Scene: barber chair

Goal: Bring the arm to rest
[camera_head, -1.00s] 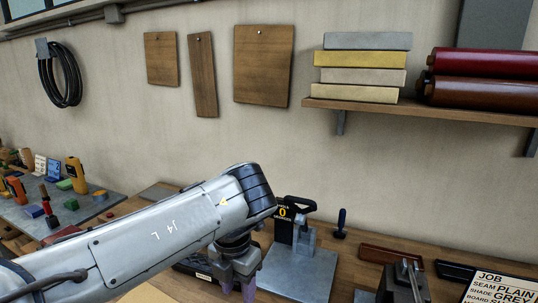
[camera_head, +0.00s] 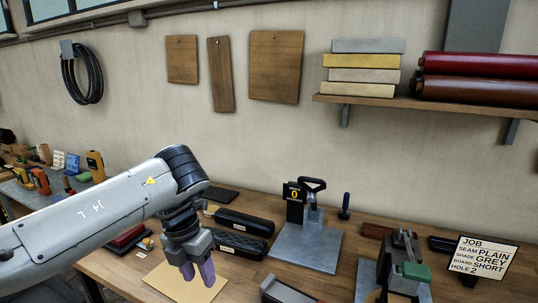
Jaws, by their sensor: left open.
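My left arm comes in from the left, marked "J4 L". Its gripper (camera_head: 198,272) points down with two purple-grey fingertips a little apart, open and with nothing seen between them. It hangs in front of a tan board (camera_head: 172,284) on the wooden bench (camera_head: 332,284); I cannot tell its exact height above it. My right gripper is not in view.
Two black padded pieces (camera_head: 238,243) lie right of my gripper. A press with a grey base plate (camera_head: 305,248) stands further right, then a green-topped clamp (camera_head: 412,271) and a job sign (camera_head: 483,258). A shelf (camera_head: 420,103) holds foam slabs and rolls.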

